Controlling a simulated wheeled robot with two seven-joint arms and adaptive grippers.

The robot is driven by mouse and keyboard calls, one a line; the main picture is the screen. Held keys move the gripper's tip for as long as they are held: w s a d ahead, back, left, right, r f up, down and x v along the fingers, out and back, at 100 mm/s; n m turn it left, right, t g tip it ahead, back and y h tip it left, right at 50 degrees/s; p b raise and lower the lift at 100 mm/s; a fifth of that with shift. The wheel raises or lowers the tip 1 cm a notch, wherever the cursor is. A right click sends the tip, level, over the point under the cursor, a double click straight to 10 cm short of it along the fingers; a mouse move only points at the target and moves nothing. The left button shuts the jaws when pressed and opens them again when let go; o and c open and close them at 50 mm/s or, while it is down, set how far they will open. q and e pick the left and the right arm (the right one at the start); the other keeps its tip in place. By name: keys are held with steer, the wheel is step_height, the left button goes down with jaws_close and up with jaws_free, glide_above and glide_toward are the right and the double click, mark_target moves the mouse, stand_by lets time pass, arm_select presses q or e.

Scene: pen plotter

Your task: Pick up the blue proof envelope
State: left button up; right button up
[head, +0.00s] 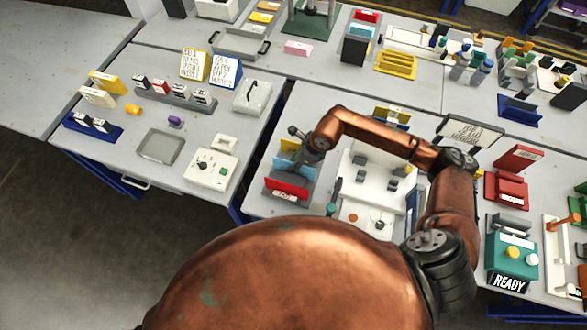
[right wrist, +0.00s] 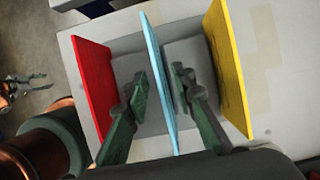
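The blue proof envelope (right wrist: 158,75) is a thin light blue panel standing on edge between a red panel (right wrist: 92,85) and a yellow panel (right wrist: 229,65) in a grey rack. My right gripper (right wrist: 162,92) is open, with one finger on each side of the blue envelope. Small gaps seem to show between the pads and the envelope. In the head view the envelope (head: 302,174) is partly hidden by my right gripper (head: 303,152). My left gripper (right wrist: 40,82) shows small at the left of the right wrist view, apart from the rack, its fingers apart and empty.
The red (head: 287,188) and yellow (head: 289,146) panels stand close on both sides of the fingers. A white device (head: 365,205) is right of the rack. On the left table are a grey tray (head: 160,147) and a white box (head: 212,168). A floor gap separates the tables.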

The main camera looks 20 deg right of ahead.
steer(key=shift+f+b, duration=0.25)
steer(key=shift+b, duration=0.05)
steer(key=shift+c, duration=0.5)
jaws_close()
